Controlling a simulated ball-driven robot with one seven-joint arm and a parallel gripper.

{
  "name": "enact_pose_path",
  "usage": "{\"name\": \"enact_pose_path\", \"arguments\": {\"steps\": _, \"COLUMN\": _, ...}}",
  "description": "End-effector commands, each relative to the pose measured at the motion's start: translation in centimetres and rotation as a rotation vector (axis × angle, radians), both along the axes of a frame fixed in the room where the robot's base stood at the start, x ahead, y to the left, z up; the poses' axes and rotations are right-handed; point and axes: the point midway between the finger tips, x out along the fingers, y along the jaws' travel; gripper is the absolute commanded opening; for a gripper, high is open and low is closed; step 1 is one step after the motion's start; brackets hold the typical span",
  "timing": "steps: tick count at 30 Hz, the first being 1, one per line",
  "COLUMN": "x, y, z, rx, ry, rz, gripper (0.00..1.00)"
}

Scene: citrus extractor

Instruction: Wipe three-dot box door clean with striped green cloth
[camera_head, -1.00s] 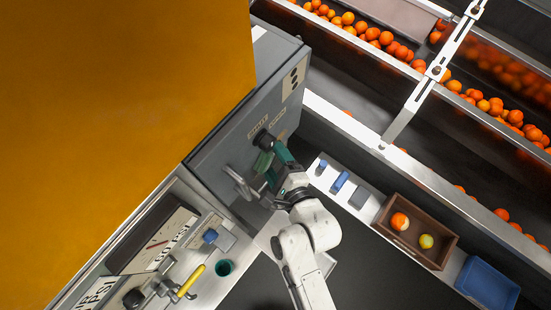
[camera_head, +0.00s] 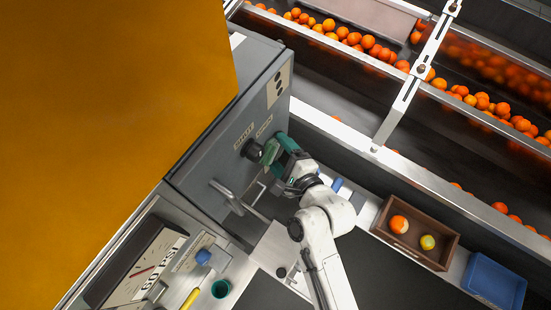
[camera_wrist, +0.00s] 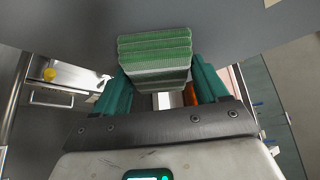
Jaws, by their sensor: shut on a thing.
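The three-dot box door (camera_head: 228,150) is the grey front of a box, with three black dots on a pale plate (camera_head: 278,85) at its upper right. My gripper (camera_head: 278,150) is at the door's right part, beside the knob. It is shut on the striped green cloth (camera_wrist: 155,52), which is folded in layers between the teal fingers. The cloth (camera_head: 269,152) is close to the door face; I cannot tell if it touches. The door also fills the top of the wrist view (camera_wrist: 240,25).
A large orange-yellow surface (camera_head: 110,100) blocks the upper left. A gauge (camera_head: 140,265), a teal cup (camera_head: 221,288) and a yellow handle (camera_head: 190,298) are at lower left. A brown crate (camera_head: 447,253) with fruit and a blue bin (camera_head: 495,283) stand right. A conveyor with oranges runs behind.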

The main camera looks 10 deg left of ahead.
Motion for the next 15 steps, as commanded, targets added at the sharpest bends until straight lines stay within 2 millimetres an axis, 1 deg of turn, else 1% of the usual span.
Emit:
{"name": "enact_pose_path", "arguments": {"steps": 7, "x": 0.8, "y": -0.2, "z": 0.0, "rx": 0.001, "ry": 0.001, "rz": 0.000, "gripper": 0.49}}
{"name": "enact_pose_path", "arguments": {"steps": 15, "x": 2.8, "y": -0.9, "z": -0.1, "rx": 0.001, "ry": -0.001, "rz": -0.001, "gripper": 0.49}}
